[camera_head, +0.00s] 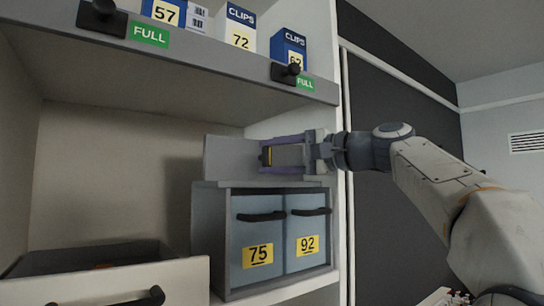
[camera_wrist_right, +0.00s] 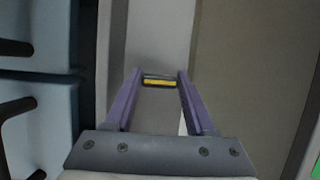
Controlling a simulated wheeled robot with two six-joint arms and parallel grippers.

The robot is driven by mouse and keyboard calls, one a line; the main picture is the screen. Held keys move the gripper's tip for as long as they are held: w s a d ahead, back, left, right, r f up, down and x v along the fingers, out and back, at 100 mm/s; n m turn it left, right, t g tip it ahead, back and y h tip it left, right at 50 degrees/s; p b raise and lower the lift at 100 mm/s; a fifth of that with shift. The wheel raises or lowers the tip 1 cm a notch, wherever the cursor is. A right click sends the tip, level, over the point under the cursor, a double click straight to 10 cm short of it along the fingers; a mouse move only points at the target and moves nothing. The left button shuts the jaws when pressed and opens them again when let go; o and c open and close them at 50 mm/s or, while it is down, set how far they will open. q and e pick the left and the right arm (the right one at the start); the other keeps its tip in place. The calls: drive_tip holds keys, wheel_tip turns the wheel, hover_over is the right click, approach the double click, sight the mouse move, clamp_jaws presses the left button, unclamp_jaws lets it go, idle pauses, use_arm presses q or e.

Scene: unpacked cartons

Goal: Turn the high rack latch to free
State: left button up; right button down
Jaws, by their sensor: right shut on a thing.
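Two black latch knobs sit on the front edge of the high shelf, the left one (camera_head: 102,15) and the right one (camera_head: 291,72). Each has a green FULL label beside it. I cannot tell which one is the task's latch. My right gripper (camera_head: 267,156) is below the right knob, apart from it, over the rack of blue drawers. It is shut on a small dark piece with a yellow stripe, which shows between the fingertips in the right wrist view (camera_wrist_right: 159,83). A grey panel (camera_head: 230,158) lies just beyond the fingertips. My left gripper is not in view.
The high shelf holds several blue and white CLIPS boxes (camera_head: 240,28). Below my gripper are blue drawers 75 (camera_head: 258,232) and 92 (camera_head: 306,227) with black handles. A pale drawer (camera_head: 110,285) stands at the lower left. The bay (camera_head: 110,150) left of the grey panel is clear.

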drive_tip(key=shift+f, duration=0.1)
drive_tip(key=shift+c, duration=1.2)
unclamp_jaws()
drive_tip(key=shift+s+d+b, duration=0.3)
drive_tip(key=shift+d, duration=0.15)
drive_tip(key=b+v, duration=0.2)
drive_tip(key=v, duration=0.7)
drive_tip(key=shift+b, duration=0.3)
drive_tip(key=shift+d, duration=0.15)
